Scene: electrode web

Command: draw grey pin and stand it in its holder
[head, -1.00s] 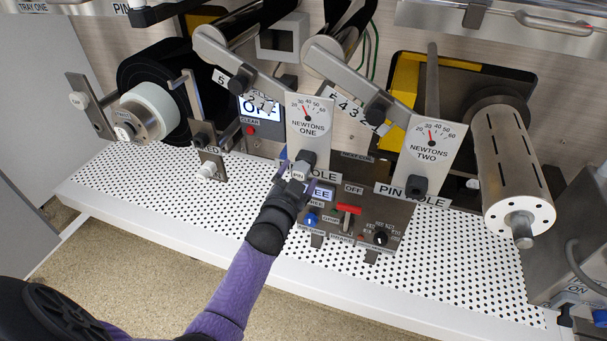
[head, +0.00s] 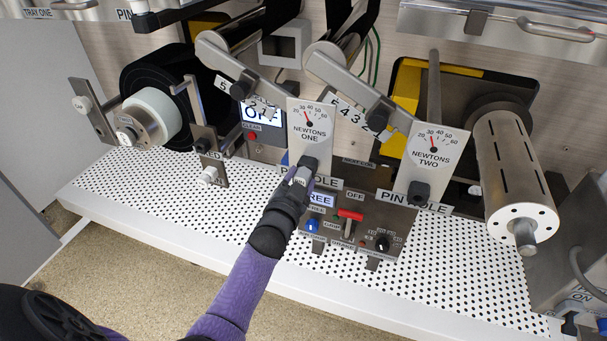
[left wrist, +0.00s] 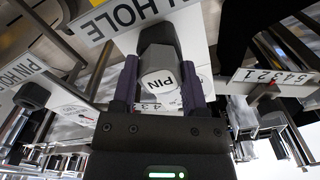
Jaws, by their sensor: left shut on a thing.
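The grey pin (head: 301,176) has a light grey end marked PIN, which shows in the left wrist view (left wrist: 160,82). It sits at a dark socket (head: 308,164) at the foot of the NEWTONS ONE plate (head: 311,130), by a PIN HOLE label. My left gripper (head: 298,180) has its purple fingers shut on the pin's two sides; they also flank it in the left wrist view (left wrist: 158,88). The pin's shaft is hidden. My right gripper is out of view.
A NEWTONS TWO plate (head: 433,150) with its own dark socket stands to the right. A control panel (head: 394,222) with a red lever (head: 351,214) lies just right of my gripper. Rollers stand at both sides. The white perforated shelf (head: 455,270) is mostly clear.

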